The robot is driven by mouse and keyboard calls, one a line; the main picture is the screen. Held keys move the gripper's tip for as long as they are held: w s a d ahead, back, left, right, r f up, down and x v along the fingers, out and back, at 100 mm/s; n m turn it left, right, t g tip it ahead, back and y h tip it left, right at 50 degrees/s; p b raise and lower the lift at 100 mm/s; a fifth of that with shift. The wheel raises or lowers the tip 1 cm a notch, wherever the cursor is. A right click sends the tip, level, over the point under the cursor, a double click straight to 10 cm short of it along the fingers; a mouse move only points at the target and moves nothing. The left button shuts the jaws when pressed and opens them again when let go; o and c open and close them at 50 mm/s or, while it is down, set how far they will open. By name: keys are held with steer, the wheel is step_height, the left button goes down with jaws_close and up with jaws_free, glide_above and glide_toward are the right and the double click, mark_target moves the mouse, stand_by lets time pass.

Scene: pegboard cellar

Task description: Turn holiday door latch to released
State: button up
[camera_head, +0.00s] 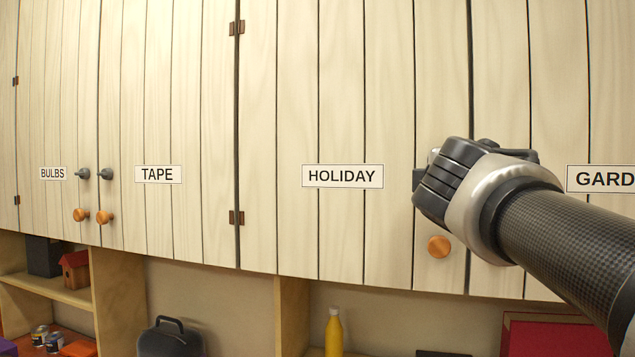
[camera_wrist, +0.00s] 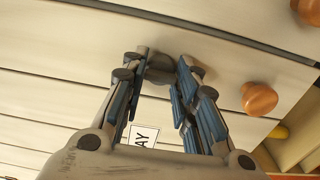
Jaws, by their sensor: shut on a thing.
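The holiday door (camera_head: 290,110) is a pale wooden plank door with a white HOLIDAY label (camera_head: 342,176) and a round wooden knob (camera_head: 439,247). It looks closed. The holiday door latch (camera_wrist: 160,68) is a small dark grey piece seen between my fingertips in the wrist view. In the head view it is mostly hidden behind my gripper (camera_head: 428,176), so its exact angle cannot be told. My gripper, also in the wrist view (camera_wrist: 160,78), is shut on the latch with a blue-padded finger on each side. The holiday knob (camera_wrist: 258,98) stands clear of the fingers.
To the left are the TAPE door (camera_head: 157,174) and BULBS door (camera_head: 53,174), with grey latches and wooden knobs. A GARD-labelled door (camera_head: 605,179) is at right, partly behind my arm. Below are a yellow bottle (camera_head: 334,335), a dark case (camera_head: 170,340) and a red box (camera_head: 555,338).

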stand_by(0.4)
steer(key=o, duration=1.1)
steer(key=shift+c, duration=0.2)
steer(key=shift+s, duration=0.1)
steer(key=v, duration=1.2)
steer(key=shift+f, duration=0.1)
step_height(320, 180, down, 16)
steer(key=s+d+m+g+y+b, duration=0.1)
steer(key=s+m+g+b, duration=0.1)
steer(key=s+m+g, duration=0.15)
steer(key=s+a+f+m+g+y+b, duration=0.1)
steer(key=s+f, duration=0.4)
steer(key=f, duration=0.6)
steer(key=s+a+f+m+g+y+b, duration=0.2)
steer(key=s+a+f+m+g+y, duration=0.1)
steer(key=f, duration=0.8)
steer(key=s+a+f+m+g+y+b, duration=0.1)
steer(key=s+a+f+m+g+y, duration=0.1)
steer(key=s+f+m, duration=0.4)
step_height(320, 180, down, 5)
steer(key=s+a+g, duration=0.1)
steer(key=s+g, duration=0.1)
steer(key=shift+s+a+f, duration=0.25)
